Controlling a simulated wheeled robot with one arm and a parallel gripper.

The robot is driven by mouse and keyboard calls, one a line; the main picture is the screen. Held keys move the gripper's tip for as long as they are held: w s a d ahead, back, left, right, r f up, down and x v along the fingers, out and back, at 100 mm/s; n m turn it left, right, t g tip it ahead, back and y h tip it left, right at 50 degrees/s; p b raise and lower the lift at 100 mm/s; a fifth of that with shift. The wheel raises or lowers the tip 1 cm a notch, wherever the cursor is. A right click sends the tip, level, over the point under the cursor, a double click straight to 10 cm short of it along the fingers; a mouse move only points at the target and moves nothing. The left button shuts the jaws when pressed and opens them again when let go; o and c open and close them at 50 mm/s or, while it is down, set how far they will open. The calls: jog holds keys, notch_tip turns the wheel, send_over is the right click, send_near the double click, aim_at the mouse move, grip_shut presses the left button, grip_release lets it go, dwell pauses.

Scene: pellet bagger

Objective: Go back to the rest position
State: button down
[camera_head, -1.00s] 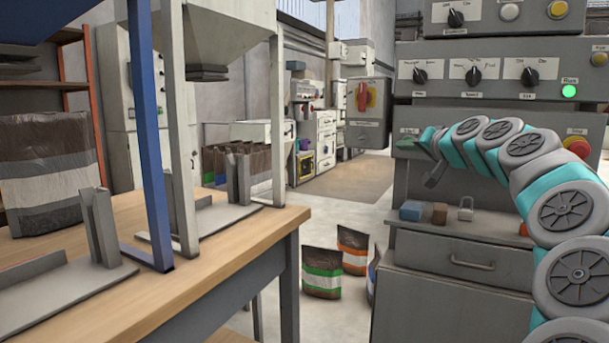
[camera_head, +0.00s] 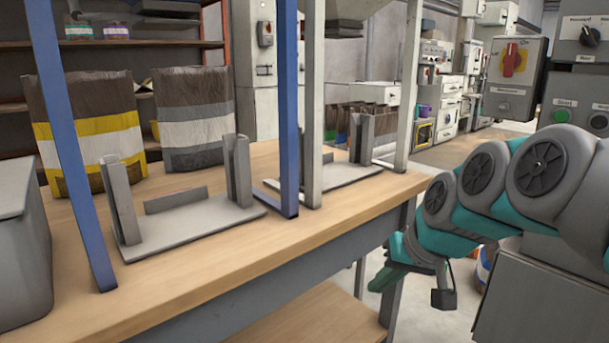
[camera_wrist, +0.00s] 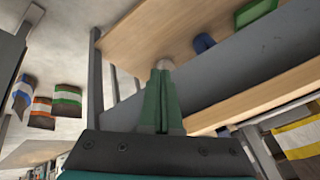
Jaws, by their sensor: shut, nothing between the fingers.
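My arm reaches in from the right in the head view. In the wrist view my gripper (camera_wrist: 164,66) shows as two green fingers lying side by side, shut with nothing held. The bench (camera_wrist: 150,35) lies beyond the fingertips in that view.
On the bench stand a yellow-striped bag (camera_head: 95,125), a grey-striped bag (camera_head: 190,110) and metal bag holders (camera_head: 190,230). Blue posts (camera_head: 288,110) rise from it. A switch box (camera_head: 512,62) hangs near my arm. Filled bags (camera_wrist: 68,98) stand on the floor.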

jog(key=s+f+g+h, duration=0.1)
jog(key=s+f+g, duration=0.1)
jog(key=s+f, duration=0.3)
jog(key=s+d+f+g+h, duration=0.1)
jog(key=s+f, duration=0.4)
jog(key=s, duration=0.6)
jog(key=s+d+f+g+h, duration=0.1)
jog(key=s+f+g, duration=0.2)
jog(key=s, duration=0.6)
jog(key=shift+f+g+h, duration=0.3)
jog(key=shift+f+g, duration=0.1)
jog(key=shift+f, duration=0.55)
jog(key=shift+d, duration=0.1)
